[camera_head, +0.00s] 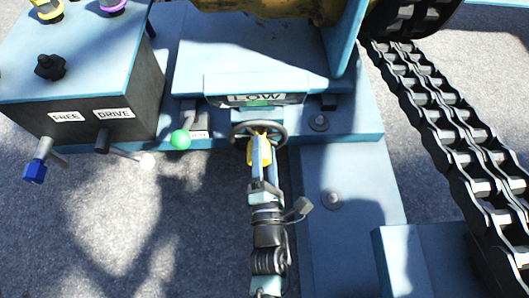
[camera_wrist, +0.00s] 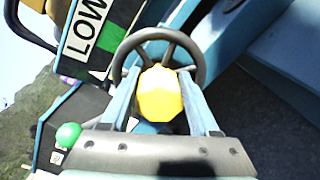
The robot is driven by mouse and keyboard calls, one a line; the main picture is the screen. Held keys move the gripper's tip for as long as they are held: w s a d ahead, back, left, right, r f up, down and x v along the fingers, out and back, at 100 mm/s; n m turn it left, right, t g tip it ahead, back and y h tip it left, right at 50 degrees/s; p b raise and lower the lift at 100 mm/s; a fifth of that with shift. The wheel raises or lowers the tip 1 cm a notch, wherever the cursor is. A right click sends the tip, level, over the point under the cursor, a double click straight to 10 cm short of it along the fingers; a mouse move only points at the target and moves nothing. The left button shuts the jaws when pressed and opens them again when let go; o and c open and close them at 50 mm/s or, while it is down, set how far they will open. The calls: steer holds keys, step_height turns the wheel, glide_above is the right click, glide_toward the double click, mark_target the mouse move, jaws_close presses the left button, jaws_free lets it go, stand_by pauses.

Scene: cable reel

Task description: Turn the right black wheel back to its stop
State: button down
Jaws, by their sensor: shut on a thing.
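The black wheel (camera_head: 239,127) sits below the LOW sign at the middle of the blue machine. In the wrist view its dark rim (camera_wrist: 157,34) arches above the fingers, with spokes meeting behind a yellow knob (camera_wrist: 160,94). My gripper (camera_head: 261,143) comes up from below and is shut on the yellow knob, one finger on each side. The knob hides the wheel's hub, and I cannot tell how it is joined to the wheel. No stop for the wheel can be made out.
A green-knobbed lever (camera_head: 180,139) stands close to the left. Farther left is a control box (camera_head: 80,75) with FREE and DRIVE levers. A heavy black chain (camera_head: 440,110) runs down the right side.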

steer(key=shift+a+n+b, duration=0.1)
steer(key=shift+n+b, duration=0.25)
steer(key=shift+n, duration=0.55)
steer(key=shift+c, duration=0.8)
jaws_free()
steer(key=shift+r, duration=0.1)
steer(key=s+p, duration=0.4)
steer(key=s, duration=0.9)
steer(key=shift+p, duration=0.3)
